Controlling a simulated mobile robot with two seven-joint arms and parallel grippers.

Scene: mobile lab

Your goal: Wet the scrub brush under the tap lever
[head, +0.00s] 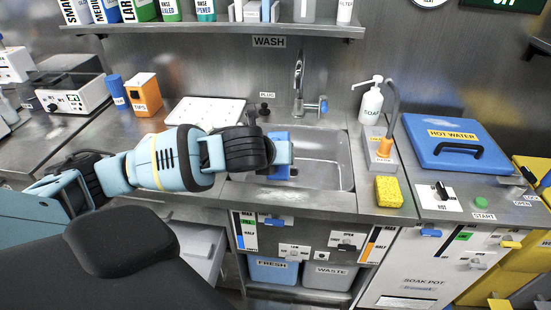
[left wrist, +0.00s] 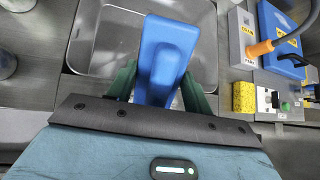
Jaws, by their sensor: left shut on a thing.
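The scrub brush shows as a blue block (head: 281,172) over the left part of the sink basin (head: 330,178). My left gripper (head: 283,153) is shut on it. In the left wrist view the blue brush (left wrist: 165,55) stands between the two dark green fingers, above the grey basin (left wrist: 100,40). Its bristles are hidden. The curved metal tap (head: 299,75) stands behind the basin, beyond and slightly right of the gripper. Its blue-ended tap lever (head: 323,104) sticks up at the right of the spout. I see no running water. My right gripper is not in view.
A yellow sponge (head: 388,192) lies right of the sink. The soap bottle (head: 371,102) and a grey-hosed dispenser (head: 380,143) stand behind it. A white board (head: 205,111) lies left of the tap. The basin's right part is free.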

